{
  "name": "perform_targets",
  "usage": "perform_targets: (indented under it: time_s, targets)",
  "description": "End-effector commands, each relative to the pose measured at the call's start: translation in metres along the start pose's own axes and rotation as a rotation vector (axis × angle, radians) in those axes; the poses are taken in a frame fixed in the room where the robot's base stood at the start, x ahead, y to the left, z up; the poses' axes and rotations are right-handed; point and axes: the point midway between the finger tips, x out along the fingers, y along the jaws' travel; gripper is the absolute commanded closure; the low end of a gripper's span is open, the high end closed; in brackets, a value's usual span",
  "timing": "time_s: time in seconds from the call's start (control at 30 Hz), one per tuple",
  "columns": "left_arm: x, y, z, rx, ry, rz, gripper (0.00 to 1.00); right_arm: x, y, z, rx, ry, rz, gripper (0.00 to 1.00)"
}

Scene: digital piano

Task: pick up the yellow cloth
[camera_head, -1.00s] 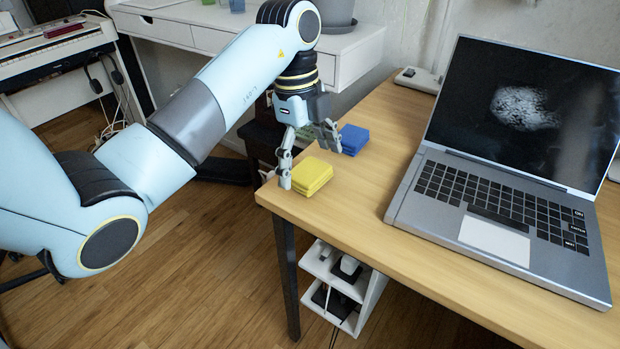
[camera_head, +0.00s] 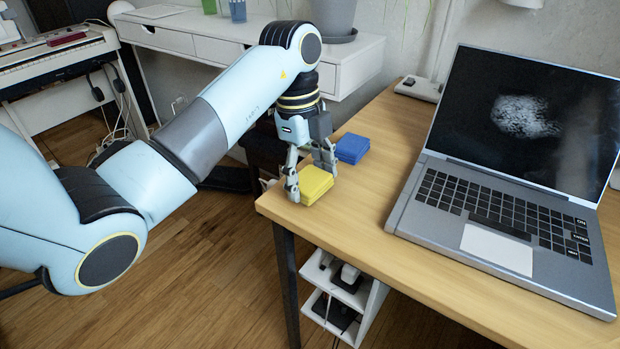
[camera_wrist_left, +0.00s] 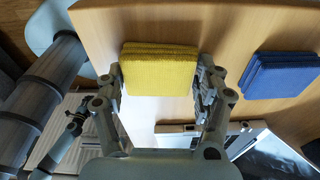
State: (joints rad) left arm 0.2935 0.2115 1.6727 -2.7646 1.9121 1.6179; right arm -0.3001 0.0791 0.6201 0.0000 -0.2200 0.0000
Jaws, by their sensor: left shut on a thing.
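The yellow cloth (camera_head: 314,186) is a folded, stacked square at the near left corner of the wooden desk. My left gripper (camera_head: 311,184) is over it, pointing down, with a finger on either side. In the left wrist view the yellow cloth (camera_wrist_left: 159,70) sits between the two fingertips of my left gripper (camera_wrist_left: 160,82), which is shut on it. I cannot tell whether the cloth is clear of the desk top. My right gripper is not in view.
A folded blue cloth (camera_head: 352,148) lies on the desk just behind the yellow one; it also shows in the left wrist view (camera_wrist_left: 280,75). An open laptop (camera_head: 500,190) takes up the desk's right side. The wooden desk top (camera_head: 365,205) is bare between them.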

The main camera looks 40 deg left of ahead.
Motion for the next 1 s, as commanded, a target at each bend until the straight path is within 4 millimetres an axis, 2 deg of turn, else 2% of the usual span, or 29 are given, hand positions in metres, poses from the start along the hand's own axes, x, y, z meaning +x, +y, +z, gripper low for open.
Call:
perform_targets:
  time_s: [0.17,0.37,0.5,0.6,0.73,0.97,1.0]
  targets:
    - [-0.013,-0.001,-0.002,0.001,-0.001,-0.002,0.52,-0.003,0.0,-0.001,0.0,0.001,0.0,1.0]
    - [-0.052,-0.001,-0.007,0.001,-0.001,-0.005,0.52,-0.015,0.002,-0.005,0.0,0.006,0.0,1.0]
    - [-0.08,-0.001,-0.012,0.0,0.0,-0.003,0.52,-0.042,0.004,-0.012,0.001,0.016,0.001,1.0]
    - [-0.094,-0.001,-0.014,0.0,0.0,-0.003,0.52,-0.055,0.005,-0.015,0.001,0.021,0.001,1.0]
    - [-0.101,0.0,-0.015,0.0,0.0,-0.002,0.52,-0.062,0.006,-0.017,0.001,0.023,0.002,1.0]
    - [-0.099,0.0,-0.015,0.0,0.0,0.0,0.52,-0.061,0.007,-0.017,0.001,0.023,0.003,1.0]
    - [-0.099,0.0,-0.015,0.0,0.0,0.0,0.31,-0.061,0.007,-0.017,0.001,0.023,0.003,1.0]
